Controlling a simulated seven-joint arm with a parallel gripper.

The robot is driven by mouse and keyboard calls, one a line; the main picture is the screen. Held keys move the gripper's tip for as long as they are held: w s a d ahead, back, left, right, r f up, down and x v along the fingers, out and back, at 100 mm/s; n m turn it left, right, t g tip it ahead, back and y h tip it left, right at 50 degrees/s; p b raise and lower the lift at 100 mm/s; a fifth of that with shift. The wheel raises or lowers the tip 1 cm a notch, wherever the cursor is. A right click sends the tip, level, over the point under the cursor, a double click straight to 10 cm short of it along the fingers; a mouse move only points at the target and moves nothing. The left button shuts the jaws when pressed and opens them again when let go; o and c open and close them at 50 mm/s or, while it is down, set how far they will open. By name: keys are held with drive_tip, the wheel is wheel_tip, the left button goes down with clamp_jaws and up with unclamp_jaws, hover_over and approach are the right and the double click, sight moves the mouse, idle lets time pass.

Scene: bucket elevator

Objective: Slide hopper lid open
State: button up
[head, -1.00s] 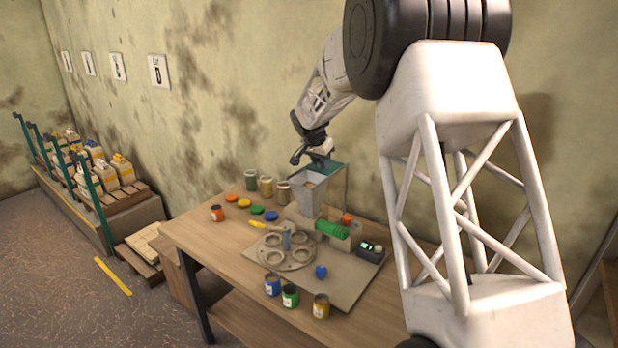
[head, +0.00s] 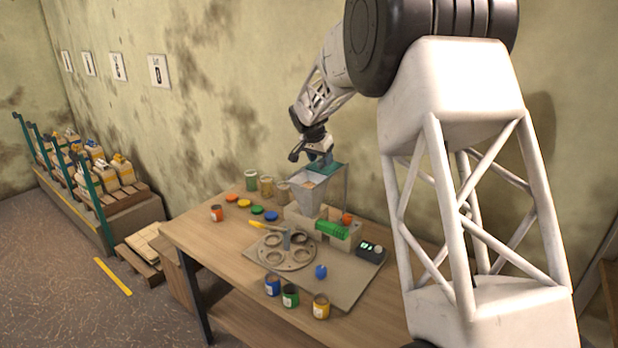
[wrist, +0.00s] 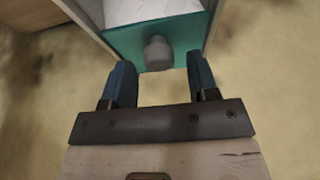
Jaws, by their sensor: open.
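The grey hopper (head: 306,197) stands at the back of the table, with its teal lid (head: 328,168) at the top right, so its mouth is partly uncovered. The lid (wrist: 120,42) also shows in the wrist view, with a grey round knob (wrist: 158,54) on it. My gripper (wrist: 162,72) is open, its two blue fingers on either side of the knob with gaps between. In the head view my gripper (head: 318,162) is just above the lid, and its fingers are too small to make out clearly.
On the table (head: 190,236) are a round plate with holes (head: 286,252), several paint cans, coloured lids and a green block (head: 332,230) beside the hopper. A small black box with a display (head: 371,251) is at right. The wall is close behind the hopper.

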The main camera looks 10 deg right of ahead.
drive_tip(key=shift+v, duration=2.3)
drive_tip(key=shift+r, duration=0.15)
drive_tip(key=shift+r, duration=2.85)
drive_tip(key=s+r+n+y, duration=0.1)
drive_tip(key=s+r+n, duration=0.1)
drive_tip(key=s, duration=1.3)
drive_tip(key=s+r+n, duration=0.2)
drive_tip(key=s, duration=1.4)
drive_tip(key=s+f+n+y, duration=0.1)
drive_tip(key=s+f, duration=0.4)
drive_tip(key=s, duration=1)
drive_tip(key=s+f+n+y, duration=0.1)
drive_tip(key=s+f+n, duration=0.2)
drive_tip(key=s, duration=1.2)
wheel_tip(320, 180, down, 2)
drive_tip(key=shift+s+a+f+n+g, duration=0.2)
drive_tip(key=shift+s+a+n+g, duration=0.15)
drive_tip(key=shift+a+n, duration=0.1)
